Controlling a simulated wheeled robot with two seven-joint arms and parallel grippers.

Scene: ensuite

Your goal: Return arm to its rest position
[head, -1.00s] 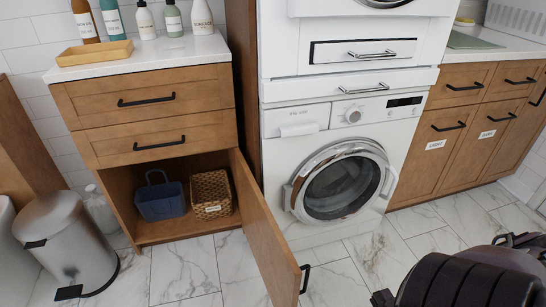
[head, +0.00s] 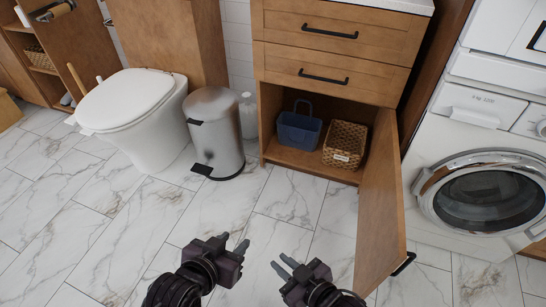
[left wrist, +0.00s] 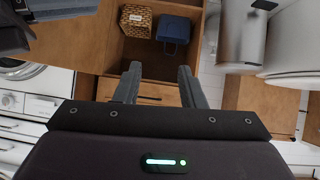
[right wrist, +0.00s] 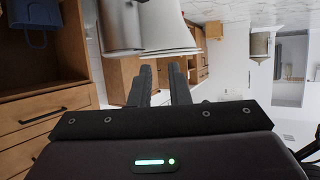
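My left gripper (head: 232,243) and right gripper (head: 282,264) are both in the lower middle of the head view, above the marble floor in front of the open cabinet. Their fingers point inward and forward. In the left wrist view the fingers of my left gripper (left wrist: 158,75) are well apart with nothing between them. In the right wrist view the fingers of my right gripper (right wrist: 161,70) are also apart, with a narrower gap, and empty. Most of both arms is out of view.
An open wooden cabinet door (head: 381,205) swings out at right. Inside the cabinet are a blue basket (head: 298,130) and a wicker basket (head: 344,145). A trash bin (head: 215,135), toilet (head: 135,120) and washing machine (head: 487,190) stand around. The floor (head: 110,230) at left is clear.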

